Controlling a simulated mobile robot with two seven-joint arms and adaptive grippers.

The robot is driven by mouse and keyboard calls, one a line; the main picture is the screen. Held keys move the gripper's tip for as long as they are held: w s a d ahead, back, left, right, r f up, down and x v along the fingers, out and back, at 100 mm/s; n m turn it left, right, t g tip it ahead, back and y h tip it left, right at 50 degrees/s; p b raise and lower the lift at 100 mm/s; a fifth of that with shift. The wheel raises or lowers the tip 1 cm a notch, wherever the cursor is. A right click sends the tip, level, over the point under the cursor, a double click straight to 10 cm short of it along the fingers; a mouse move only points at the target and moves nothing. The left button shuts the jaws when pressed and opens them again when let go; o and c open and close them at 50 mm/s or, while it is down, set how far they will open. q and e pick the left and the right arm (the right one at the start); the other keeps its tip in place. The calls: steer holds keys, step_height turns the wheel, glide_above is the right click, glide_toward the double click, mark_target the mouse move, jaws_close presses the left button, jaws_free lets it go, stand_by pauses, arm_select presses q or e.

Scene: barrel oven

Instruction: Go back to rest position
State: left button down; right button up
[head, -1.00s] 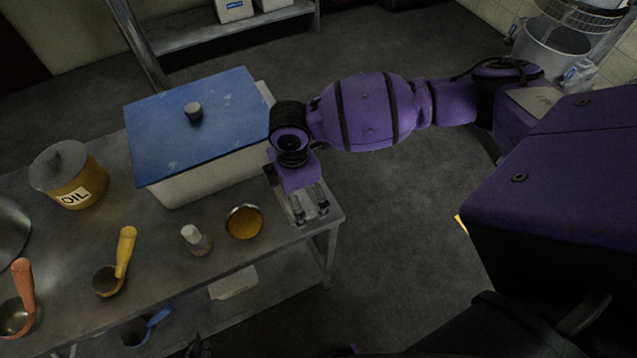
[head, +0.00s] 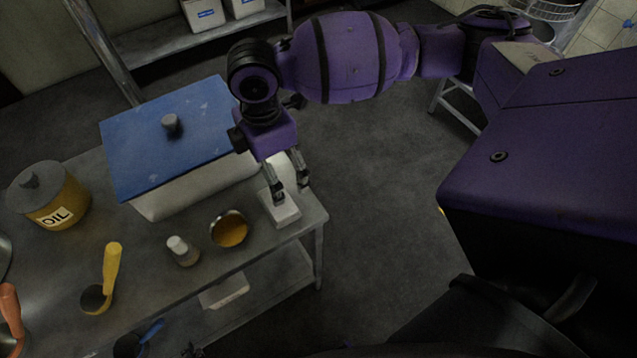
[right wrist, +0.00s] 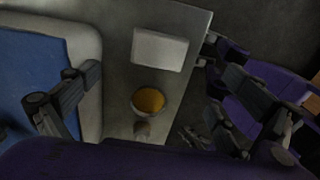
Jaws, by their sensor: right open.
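My right gripper (head: 289,188) is open and empty. It hangs over the right end of the metal table, just above a white block (head: 282,211). In the right wrist view, the open fingers (right wrist: 160,108) frame the white block (right wrist: 159,50), which lies apart from them on the table. My right arm reaches in from the upper right, with its purple upper links over the floor. My left gripper is not clearly visible in the head view.
The metal table (head: 210,275) holds a blue-lidded white bin (head: 165,140), a bowl of yellow contents (head: 230,230), a small shaker (head: 183,251), a yellow-handled scoop (head: 103,285) and an oil pot (head: 52,197). The bin stands close left of my gripper.

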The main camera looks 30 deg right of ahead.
arm_select(q)
steer(key=shift+w+d, duration=0.1)
steer(key=shift+d, duration=0.1)
